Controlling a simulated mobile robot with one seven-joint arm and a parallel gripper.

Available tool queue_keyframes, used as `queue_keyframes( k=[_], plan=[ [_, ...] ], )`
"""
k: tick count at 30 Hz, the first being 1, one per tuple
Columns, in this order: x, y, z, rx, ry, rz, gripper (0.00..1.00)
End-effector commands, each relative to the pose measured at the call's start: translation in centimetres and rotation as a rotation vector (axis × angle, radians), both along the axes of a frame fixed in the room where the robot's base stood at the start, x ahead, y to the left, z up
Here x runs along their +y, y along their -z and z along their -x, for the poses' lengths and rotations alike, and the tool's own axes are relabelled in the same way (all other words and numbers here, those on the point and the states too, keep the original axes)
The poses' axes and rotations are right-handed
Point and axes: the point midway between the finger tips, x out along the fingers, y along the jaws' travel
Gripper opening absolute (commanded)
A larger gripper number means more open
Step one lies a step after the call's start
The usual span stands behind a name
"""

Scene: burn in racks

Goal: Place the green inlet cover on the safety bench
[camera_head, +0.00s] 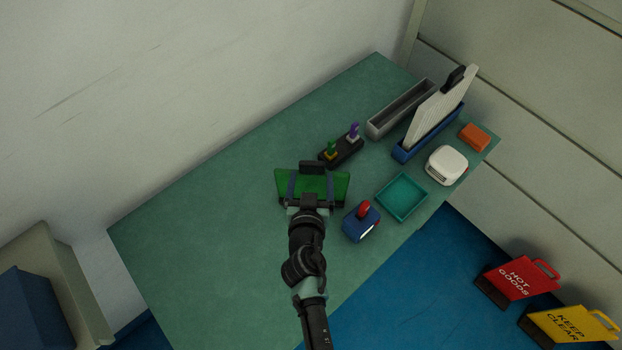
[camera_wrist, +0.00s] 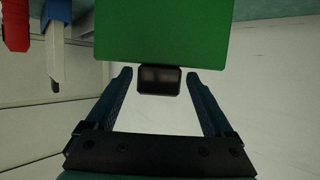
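The green inlet cover (camera_head: 341,186) is a flat green panel with a black grip (camera_head: 312,167), over the middle of the green bench (camera_head: 210,215) in the head view. In the wrist view the cover (camera_wrist: 162,30) fills the top middle, and its black grip (camera_wrist: 160,80) points toward my gripper. My gripper (camera_head: 311,188) has its fingers apart. In the wrist view my gripper (camera_wrist: 160,74) has one finger on each side of the grip, with a narrow gap showing at both sides. Whether the cover touches the bench cannot be told.
Right of the cover stand a blue block with a red handle (camera_head: 361,221), a teal tray (camera_head: 402,197) and a white device (camera_head: 446,165). Behind are a black holder (camera_head: 341,151), a grey trough (camera_head: 399,108) and a blue rack (camera_head: 428,134) with white panels. The bench's left is clear.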

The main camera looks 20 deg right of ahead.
Motion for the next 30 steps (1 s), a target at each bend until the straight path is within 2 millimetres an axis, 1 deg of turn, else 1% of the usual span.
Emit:
queue_keyframes(
  k=[1, 2, 8, 12, 14, 16, 30],
  plan=[
    [0.0, 0.0, 0.0, 0.0, 0.0, 0.001, 0.98],
    [0.0, 0.0, 0.0, 0.0, 0.0, 0.001, 1.0],
    [0.0, 0.0, 0.0, 0.0, 0.0, 0.001, 1.0],
    [0.0, -0.6, 0.0, 0.001, -0.001, 0.002, 1.0],
    [0.2, -0.4, 0.6, 0.002, -0.001, 0.002, 1.0],
    [0.6, -0.7, 1.4, 0.002, 0.0, 0.002, 1.0],
    [3.7, -3.6, 8.0, 0.002, -0.001, 0.0, 1.0]
  ],
)
